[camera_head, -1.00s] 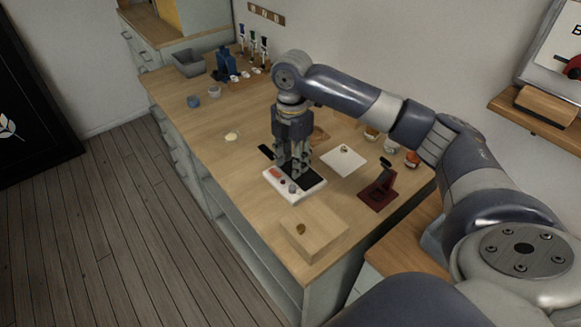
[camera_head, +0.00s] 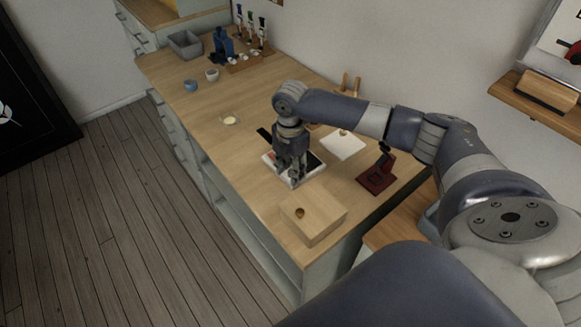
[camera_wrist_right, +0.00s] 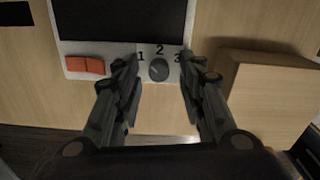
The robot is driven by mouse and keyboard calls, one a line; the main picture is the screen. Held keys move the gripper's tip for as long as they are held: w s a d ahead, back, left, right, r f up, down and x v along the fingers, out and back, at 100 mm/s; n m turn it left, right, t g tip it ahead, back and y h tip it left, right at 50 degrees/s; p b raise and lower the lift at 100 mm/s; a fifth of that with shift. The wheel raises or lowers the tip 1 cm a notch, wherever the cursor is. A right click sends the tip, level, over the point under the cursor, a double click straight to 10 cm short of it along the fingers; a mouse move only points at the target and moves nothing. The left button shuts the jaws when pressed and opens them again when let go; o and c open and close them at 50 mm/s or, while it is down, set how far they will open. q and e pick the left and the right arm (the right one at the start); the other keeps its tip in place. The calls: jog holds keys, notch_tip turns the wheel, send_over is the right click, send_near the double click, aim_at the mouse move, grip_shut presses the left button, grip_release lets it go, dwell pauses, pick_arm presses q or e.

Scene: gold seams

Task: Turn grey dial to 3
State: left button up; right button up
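The grey dial (camera_wrist_right: 159,69) sits on the white panel of a device (camera_wrist_right: 115,60), between the printed numbers 1, 2 and 3. The 2 is just above the dial, the 1 to its left, the 3 to its right. A pale mark on the dial is too small to read surely. My right gripper (camera_wrist_right: 158,66) is open, its fingers on either side of the dial with gaps. In the head view my right gripper (camera_head: 295,182) points down over the device's front edge (camera_head: 272,168) and hides the dial. My left gripper is not in view.
An orange-red rocker switch (camera_wrist_right: 85,65) is left of the dial. A wooden block (camera_head: 313,213) stands close to the device. A dark red stand (camera_head: 377,178) and a white sheet (camera_head: 343,145) lie to the right. Clear worktop lies left of the device.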

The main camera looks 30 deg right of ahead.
grip_shut()
jog(key=m+p, duration=0.1)
jog(key=p, duration=0.1)
jog(key=m+p, duration=0.2)
jog(key=p, duration=0.1)
jog(key=shift+r, duration=0.3)
jog(key=shift+w+f+m+p, duration=0.15)
jog(key=shift+m+p, duration=0.35)
jog(key=shift+m, duration=0.1)
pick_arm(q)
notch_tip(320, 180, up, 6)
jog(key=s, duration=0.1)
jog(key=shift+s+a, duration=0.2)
pick_arm(e)
jog(key=shift+f, duration=0.1)
grip_release()
